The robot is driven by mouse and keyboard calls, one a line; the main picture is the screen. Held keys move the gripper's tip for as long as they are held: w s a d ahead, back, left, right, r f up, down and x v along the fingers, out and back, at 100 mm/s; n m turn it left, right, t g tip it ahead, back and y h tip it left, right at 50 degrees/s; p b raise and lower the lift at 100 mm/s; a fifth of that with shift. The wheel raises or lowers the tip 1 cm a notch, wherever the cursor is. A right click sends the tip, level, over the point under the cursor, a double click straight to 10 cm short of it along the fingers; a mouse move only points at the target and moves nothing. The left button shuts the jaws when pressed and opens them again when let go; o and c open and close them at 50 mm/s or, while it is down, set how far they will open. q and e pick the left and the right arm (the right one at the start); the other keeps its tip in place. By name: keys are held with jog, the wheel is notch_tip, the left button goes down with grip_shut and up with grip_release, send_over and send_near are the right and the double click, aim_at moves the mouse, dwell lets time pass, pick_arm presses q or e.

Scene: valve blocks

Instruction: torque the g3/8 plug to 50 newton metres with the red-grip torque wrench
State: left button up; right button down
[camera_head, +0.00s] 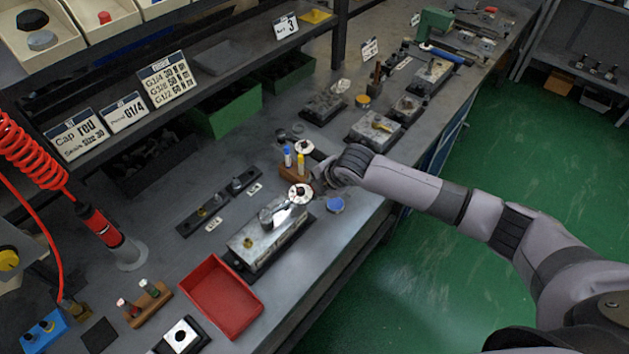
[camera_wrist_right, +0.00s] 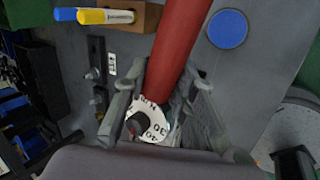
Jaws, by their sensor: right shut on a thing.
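My right gripper (camera_head: 316,182) is over the bench, above the far end of a grey valve block (camera_head: 262,243). In the right wrist view, the gripper (camera_wrist_right: 168,108) is shut on a red-grip torque wrench (camera_wrist_right: 181,48), with a finger on each side. A white dial (camera_wrist_right: 152,124) with numbers around 30 and 40 shows between the fingers; it also shows in the head view (camera_head: 300,193). A silver round part (camera_head: 266,218) is at the top of the block. I cannot make out the g3/8 plug or whether the wrench touches it. My left gripper is not in view.
A red tray (camera_head: 223,297) stands in front of the block. A blue disc (camera_head: 335,205) lies to its right. A label board (camera_head: 168,79) stands on the left shelf.

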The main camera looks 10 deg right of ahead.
jog(key=shift+r, duration=0.1)
jog(key=shift+s+d+r+m+h+p, duration=0.1)
jog(key=shift+s+m+h+p, duration=0.2)
jog(key=shift+s+m+p, duration=0.5)
jog(key=shift+s+d+p, duration=0.2)
jog(key=shift+s+p, duration=0.1)
jog(key=shift+p, duration=0.6)
jog(key=shift+h, duration=0.3)
jog(key=s+m+h+p, duration=0.1)
jog(key=s+m+p, duration=0.1)
jog(key=p, duration=0.1)
jog(key=shift+s+d+t, duration=0.15)
jog(key=shift+s+t, duration=0.05)
jog(key=shift+t, duration=0.1)
